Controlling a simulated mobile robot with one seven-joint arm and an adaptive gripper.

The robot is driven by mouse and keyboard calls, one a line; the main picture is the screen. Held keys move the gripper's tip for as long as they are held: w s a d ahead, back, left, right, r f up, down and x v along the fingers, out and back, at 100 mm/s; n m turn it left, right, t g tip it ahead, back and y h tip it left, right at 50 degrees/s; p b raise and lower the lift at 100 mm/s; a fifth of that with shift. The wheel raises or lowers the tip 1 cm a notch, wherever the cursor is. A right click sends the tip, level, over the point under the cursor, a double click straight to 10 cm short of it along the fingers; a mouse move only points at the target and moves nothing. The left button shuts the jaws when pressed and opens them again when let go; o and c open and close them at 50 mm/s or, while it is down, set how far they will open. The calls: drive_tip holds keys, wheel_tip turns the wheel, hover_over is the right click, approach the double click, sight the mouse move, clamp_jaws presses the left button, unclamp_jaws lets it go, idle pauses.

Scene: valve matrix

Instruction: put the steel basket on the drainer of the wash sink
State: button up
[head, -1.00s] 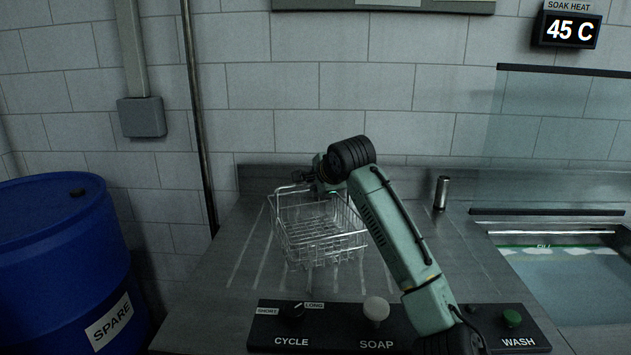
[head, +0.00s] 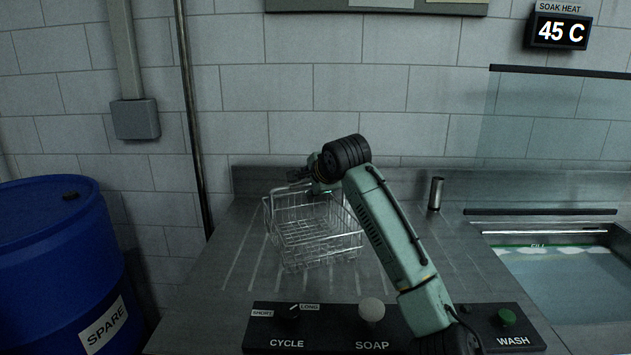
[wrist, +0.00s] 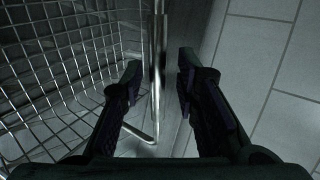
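The steel basket (head: 316,240) is an empty wire basket standing upright on the grooved steel drainer (head: 235,262), left of the sink basin. My gripper (head: 302,177) is at the basket's back rim in the head view. In the wrist view my gripper (wrist: 158,70) is open, its two dark fingers apart. A steel bar of the basket (wrist: 158,55) runs in the gap between them, closer to the left finger, and the fingers do not close on it. The basket's wire mesh fills the left of that view. The wash sink basin (head: 570,280) holds water at the right.
A control panel (head: 330,342) with a dial, a SOAP knob (head: 371,310) and a green WASH button (head: 507,317) runs along the front. A small steel cylinder (head: 435,194) stands behind my arm. A blue drum (head: 60,260) is at the left, and a glass screen (head: 550,140) stands over the basin.

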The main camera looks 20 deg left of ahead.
drive_tip(key=b+v, duration=0.3)
drive_tip(key=v, duration=0.8)
drive_tip(key=shift+s+d+b, duration=0.15)
drive_tip(key=shift+b, duration=0.25)
drive_tip(key=shift+r, duration=0.1)
